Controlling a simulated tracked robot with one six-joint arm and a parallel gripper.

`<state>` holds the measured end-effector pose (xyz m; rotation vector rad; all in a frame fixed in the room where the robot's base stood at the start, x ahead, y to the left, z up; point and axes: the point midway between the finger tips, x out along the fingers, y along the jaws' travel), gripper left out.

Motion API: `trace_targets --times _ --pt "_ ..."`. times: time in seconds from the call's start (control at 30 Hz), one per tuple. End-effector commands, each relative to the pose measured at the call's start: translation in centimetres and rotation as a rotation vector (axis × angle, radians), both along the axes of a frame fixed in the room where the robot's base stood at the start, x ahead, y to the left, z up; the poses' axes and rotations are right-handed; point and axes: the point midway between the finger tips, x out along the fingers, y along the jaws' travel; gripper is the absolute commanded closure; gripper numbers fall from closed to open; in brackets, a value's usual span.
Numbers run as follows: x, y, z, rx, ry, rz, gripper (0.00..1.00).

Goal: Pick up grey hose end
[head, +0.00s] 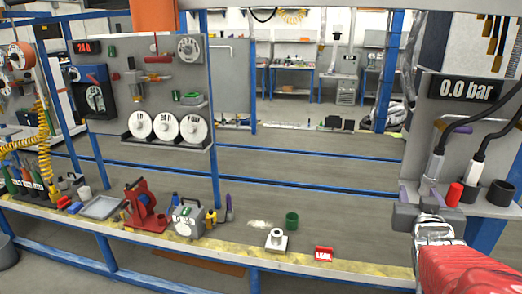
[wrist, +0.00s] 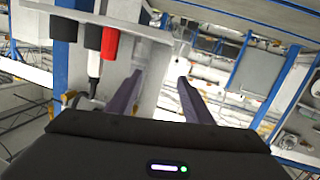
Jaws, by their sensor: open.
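A grey hose end (head: 433,166) hangs on a dark hose below the pressure display at the right of the head view. My gripper (head: 428,205) is just below it and in front of the grey shelf. In the wrist view my gripper (wrist: 160,77) is open, with two dark purple fingers apart and nothing clearly held between them. Whether the hose end lies between the fingers cannot be told. A second hose end (head: 476,172) stands to the right, its lower part at a dark holder.
A red cylinder (head: 454,194) and a black cup (head: 500,193) stand on the shelf close to my gripper. The display (head: 465,89) reads 0.0 bar.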

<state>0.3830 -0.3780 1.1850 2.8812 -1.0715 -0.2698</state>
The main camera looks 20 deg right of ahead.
Motion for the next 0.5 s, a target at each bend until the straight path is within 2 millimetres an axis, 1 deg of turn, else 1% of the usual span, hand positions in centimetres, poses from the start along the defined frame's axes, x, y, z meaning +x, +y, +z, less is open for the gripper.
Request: trace_targets --times 0.03,0.1,0.2,0.3,0.5 --pt "-1.1 -0.8 0.4 -0.001 -0.048 -0.026 0.54" --pt "-2.1 -1.6 1.1 -0.007 -0.109 -0.05 0.54" --pt "-3.2 -2.2 1.8 -0.014 -0.163 -0.07 0.54" --pt "-3.7 -2.5 2.1 -0.016 -0.183 -0.079 0.54" --pt "-3.8 -2.6 2.1 -0.016 -0.184 -0.082 0.54"
